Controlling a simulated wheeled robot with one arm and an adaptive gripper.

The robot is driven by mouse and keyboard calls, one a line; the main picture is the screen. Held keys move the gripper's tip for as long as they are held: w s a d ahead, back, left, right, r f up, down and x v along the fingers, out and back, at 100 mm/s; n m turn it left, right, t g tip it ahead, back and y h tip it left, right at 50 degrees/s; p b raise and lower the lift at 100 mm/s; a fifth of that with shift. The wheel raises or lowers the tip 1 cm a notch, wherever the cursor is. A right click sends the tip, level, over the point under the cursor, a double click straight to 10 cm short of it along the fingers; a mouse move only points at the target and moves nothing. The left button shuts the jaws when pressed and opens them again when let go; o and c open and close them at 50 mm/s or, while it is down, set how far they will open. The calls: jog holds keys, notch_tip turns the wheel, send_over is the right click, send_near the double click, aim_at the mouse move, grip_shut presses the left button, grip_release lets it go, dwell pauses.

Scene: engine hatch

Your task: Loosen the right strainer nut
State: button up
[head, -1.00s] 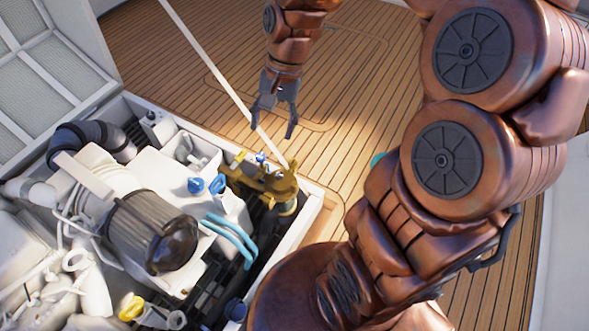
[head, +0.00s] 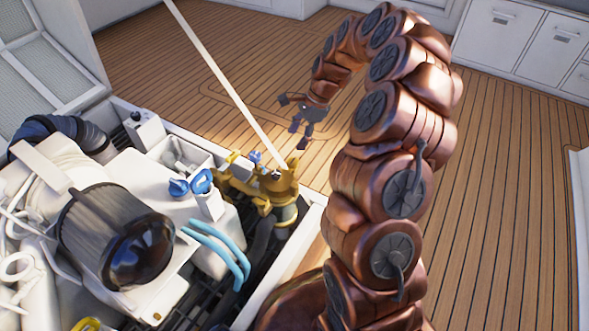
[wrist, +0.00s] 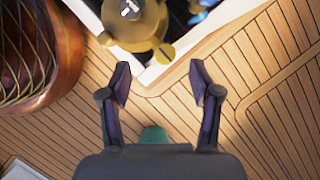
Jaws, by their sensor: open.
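I cannot tell for sure which is the right strainer nut. My gripper (head: 291,114) is open and empty, apart from the strainer. In the wrist view its fingertips (wrist: 160,70) straddle the hatch rim's corner in the picture, below the strainer.
The white hatch rim (head: 300,225) borders the strainer. Blue-handled valves (head: 190,184), light blue hoses (head: 218,250) and a dark filter (head: 118,240) crowd the engine bay. A pale pole (head: 225,85) slants down towards the strainer. Wooden deck beyond is clear; white cabinets (head: 520,40) stand behind.

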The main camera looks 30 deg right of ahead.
jog(key=m+b, duration=0.1)
send_near(293, 160)
jog(key=f, duration=0.2)
jog(key=b+x, duration=0.1)
jog(key=x, duration=0.2)
jog(key=b+x, duration=0.2)
jog(key=x, duration=0.2)
jog(key=shift+a, duration=0.45)
jog(key=shift+r, duration=0.1)
jog(key=c, duration=1.1)
